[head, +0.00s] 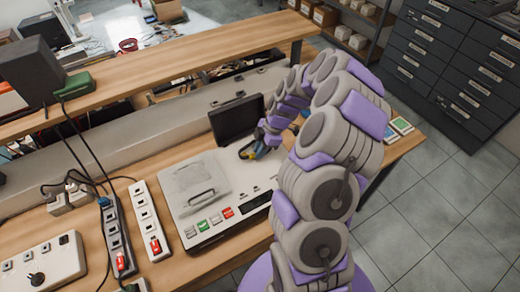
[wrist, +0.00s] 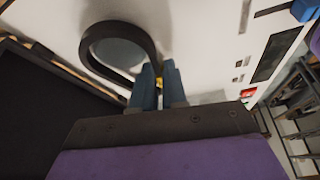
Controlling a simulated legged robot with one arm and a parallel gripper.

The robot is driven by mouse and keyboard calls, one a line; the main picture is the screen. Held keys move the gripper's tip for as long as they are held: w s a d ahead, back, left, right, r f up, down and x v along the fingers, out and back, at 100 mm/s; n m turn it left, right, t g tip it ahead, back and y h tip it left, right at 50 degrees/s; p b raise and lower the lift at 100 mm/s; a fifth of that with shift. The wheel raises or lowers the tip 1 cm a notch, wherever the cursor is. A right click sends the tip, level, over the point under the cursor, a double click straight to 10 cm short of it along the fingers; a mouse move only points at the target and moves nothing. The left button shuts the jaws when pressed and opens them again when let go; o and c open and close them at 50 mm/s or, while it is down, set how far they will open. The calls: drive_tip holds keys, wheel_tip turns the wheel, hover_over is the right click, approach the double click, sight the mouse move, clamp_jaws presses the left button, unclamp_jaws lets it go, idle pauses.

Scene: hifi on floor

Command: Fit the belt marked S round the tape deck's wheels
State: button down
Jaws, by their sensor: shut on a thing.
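The pale grey tape deck (head: 205,190) lies on the wooden bench in the head view, with a dark panel (head: 238,120) upright at its back. A small yellow patch shows between the fingers. The belt hangs out to the left over the deck's pale surface (wrist: 205,40). I cannot read its mark. No wheels can be made out.
Power strips (head: 115,235) with red switches and cables stand left of the deck. A raised wooden shelf (head: 170,75) runs behind the bench. Small coloured packets (head: 400,126) lie at the bench's right end. Drawer cabinets (head: 450,70) stand beyond the clear tiled floor.

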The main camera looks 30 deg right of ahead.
drive_tip(key=shift+f, duration=0.2)
drive_tip(key=c, duration=1.1)
unclamp_jaws()
drive_tip(key=shift+r, duration=0.15)
drive_tip(key=a+r+p+v, duration=0.1)
drive_tip(key=a+p+v, duration=0.1)
drive_tip(key=v, duration=2)
drive_tip(key=shift+r+p, duration=0.3)
drive_tip(key=shift+p, duration=0.45)
drive_tip(key=shift+w+d, duration=0.1)
